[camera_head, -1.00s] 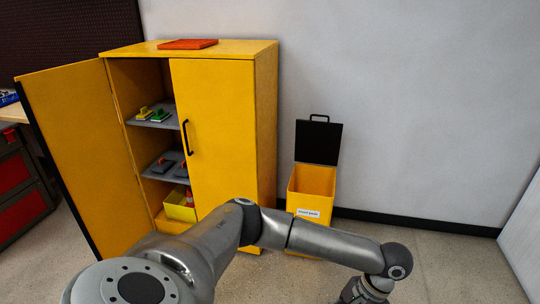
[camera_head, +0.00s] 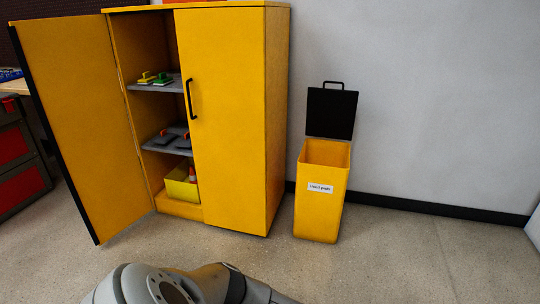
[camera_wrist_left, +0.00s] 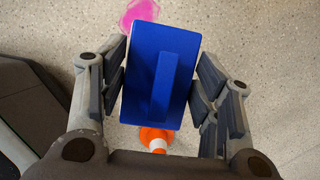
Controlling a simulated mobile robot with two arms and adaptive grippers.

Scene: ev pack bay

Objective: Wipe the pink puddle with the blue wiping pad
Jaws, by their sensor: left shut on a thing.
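The blue wiping pad (camera_wrist_left: 143,75) is in the left wrist view, held between the fingers of my left gripper (camera_wrist_left: 163,85), which is shut on it. The pad has a raised blue bar along its face. The pink puddle (camera_wrist_left: 138,11) lies on the speckled floor beyond the pad's top edge, partly cut off by the frame. The pad hides part of the floor near it. In the head view neither the puddle, the pad nor the left gripper shows. My right gripper is in neither view.
An orange and white cone (camera_wrist_left: 155,138) stands on the floor below the pad in the wrist view. In the head view, a yellow cabinet (camera_head: 233,115) has its left door (camera_head: 75,120) open. A yellow bin (camera_head: 322,215) with its black lid up stands right of it. Floor at right is clear.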

